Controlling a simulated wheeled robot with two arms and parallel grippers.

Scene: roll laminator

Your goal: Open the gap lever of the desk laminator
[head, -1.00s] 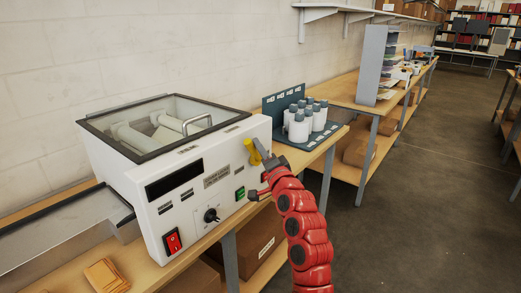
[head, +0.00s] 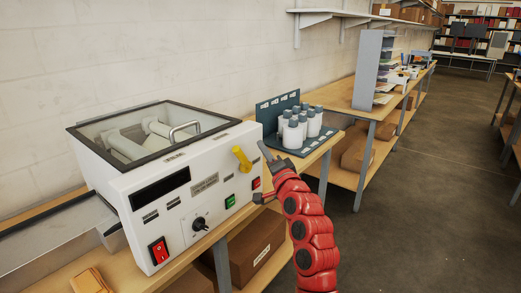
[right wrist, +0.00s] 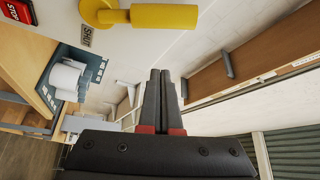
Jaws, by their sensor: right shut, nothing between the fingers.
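The white desk laminator (head: 185,190) stands on the bench at left. Its yellow gap lever (head: 242,158) is on the right part of the front panel, slanting up and slightly left from its hub. In the right wrist view the lever (right wrist: 158,16) crosses the top, with a "SHUT" label (right wrist: 87,37) beside its hub. My right gripper (head: 264,151) is shut and empty, just right of the lever. In the right wrist view a gap shows between the closed fingertips (right wrist: 160,75) and the lever. My left gripper is not in view.
The panel has a red button (head: 256,183), a green button (head: 230,201), a dial (head: 200,224) and a red power switch (head: 159,250). Grey-capped bottles (head: 300,130) stand in a dark rack behind my right gripper. The aisle at right is clear.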

